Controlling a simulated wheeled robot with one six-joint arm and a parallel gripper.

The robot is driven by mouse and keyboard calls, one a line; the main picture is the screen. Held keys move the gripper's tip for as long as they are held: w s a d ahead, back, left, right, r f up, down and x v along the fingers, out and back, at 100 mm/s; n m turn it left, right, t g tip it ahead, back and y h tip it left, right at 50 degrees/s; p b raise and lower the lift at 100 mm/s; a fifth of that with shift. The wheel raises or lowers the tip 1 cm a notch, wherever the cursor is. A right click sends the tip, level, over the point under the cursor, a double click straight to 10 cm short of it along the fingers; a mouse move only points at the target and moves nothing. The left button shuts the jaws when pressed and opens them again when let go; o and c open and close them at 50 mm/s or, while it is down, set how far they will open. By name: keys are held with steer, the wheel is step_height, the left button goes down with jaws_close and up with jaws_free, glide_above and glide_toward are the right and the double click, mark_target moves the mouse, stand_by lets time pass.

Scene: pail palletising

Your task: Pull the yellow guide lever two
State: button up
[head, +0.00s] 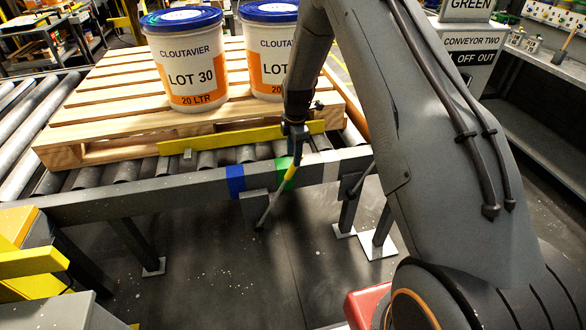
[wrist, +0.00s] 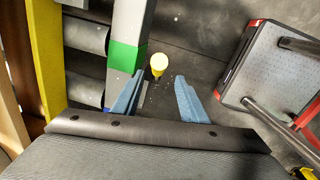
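The guide lever (head: 289,174) is a thin grey rod with a yellow grip, leaning up and right in front of the conveyor's side rail (head: 207,184), by its green band. In the wrist view its yellow end (wrist: 158,62) shows just beyond the fingertips, nearer the left one. My gripper (head: 294,146) is over the lever's top in the head view. In the wrist view my gripper (wrist: 160,78) is open, its two blue fingers apart with nothing clamped. A yellow guide bar (head: 230,139) runs along the pallet's near side. The arm partly hides the bar and rail.
Two white and orange pails (head: 187,58) (head: 262,45), the left marked LOT 30, stand on a wooden pallet (head: 95,115) on the rollers. The rail has blue, green and white bands. Dark floor in front is open.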

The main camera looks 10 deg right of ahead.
mark_target(293, 169)
steer(key=shift+w+f+n, duration=0.25)
steer(key=shift+f+n, duration=0.05)
steer(key=shift+f, duration=0.4)
steer(key=shift+w+f+p, duration=0.2)
steer(key=shift+f+p, duration=0.25)
steer(key=shift+f, duration=1.4)
steer(key=shift+w+f+p, duration=0.15)
steer(key=shift+f+p, duration=0.25)
steer(key=shift+f, duration=1.4)
jaws_close()
